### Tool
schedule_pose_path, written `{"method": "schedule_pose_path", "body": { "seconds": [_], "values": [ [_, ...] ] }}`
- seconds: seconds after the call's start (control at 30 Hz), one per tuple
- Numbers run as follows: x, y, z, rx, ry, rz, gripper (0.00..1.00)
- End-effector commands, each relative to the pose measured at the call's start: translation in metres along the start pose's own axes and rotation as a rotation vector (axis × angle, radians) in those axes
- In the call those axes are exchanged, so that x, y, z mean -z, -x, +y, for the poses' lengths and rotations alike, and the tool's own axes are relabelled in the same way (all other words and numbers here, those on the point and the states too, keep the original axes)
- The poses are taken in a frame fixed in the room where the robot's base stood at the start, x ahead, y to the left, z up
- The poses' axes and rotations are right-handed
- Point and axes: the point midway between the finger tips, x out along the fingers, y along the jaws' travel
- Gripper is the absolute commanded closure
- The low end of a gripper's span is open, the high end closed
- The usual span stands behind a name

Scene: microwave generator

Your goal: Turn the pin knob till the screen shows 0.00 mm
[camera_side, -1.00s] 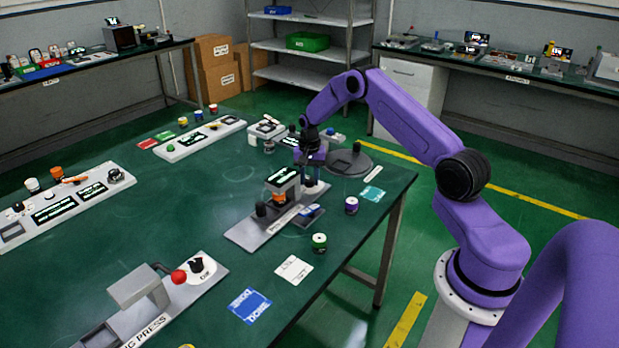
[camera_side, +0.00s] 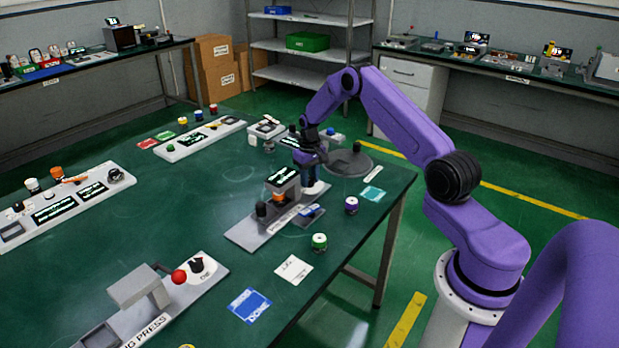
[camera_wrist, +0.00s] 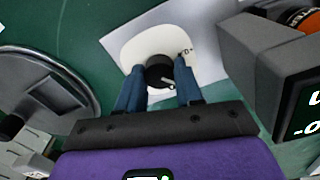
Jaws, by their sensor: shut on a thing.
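My gripper (camera_wrist: 158,92) points down with its two blue fingers shut on the black pin knob (camera_wrist: 158,70), one finger on each side. The knob sits on a white rounded plate (camera_wrist: 135,50) at the end of the grey station base (camera_side: 252,232). In the side view my gripper (camera_side: 310,184) hides the knob. The station's dark screen (camera_side: 284,176) faces up on a grey block, with an orange part (camera_side: 279,197) below it. The screen also shows partly at the right of the wrist view (camera_wrist: 308,112), reading something that begins "-0"; the remaining digits are cut off.
A grey round turntable (camera_side: 347,163) stands just behind my gripper. A purple-and-white spool (camera_side: 351,205) and a green-and-white spool (camera_side: 319,242) stand near the table's right edge. The press (camera_side: 140,290) is at front left.

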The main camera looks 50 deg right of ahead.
Motion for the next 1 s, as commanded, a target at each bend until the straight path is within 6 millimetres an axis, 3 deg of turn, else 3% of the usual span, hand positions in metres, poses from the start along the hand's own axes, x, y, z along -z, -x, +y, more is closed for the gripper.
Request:
{"method": "schedule_pose_path", "body": {
  "seconds": [0.3,0.77,0.8,0.87,1.0],
  "values": [
    [-0.0002,0.0007,-0.0005,0.000,0.105,-0.001,0.95],
    [-0.0002,0.0007,-0.0003,0.000,0.120,-0.001,0.95],
    [-0.0002,0.0007,-0.0003,0.000,0.119,-0.001,0.61],
    [-0.0002,0.0007,-0.0003,0.000,0.119,-0.001,0.42],
    [-0.0001,0.0004,-0.0002,0.000,0.119,-0.001,0.39]
  ]
}}
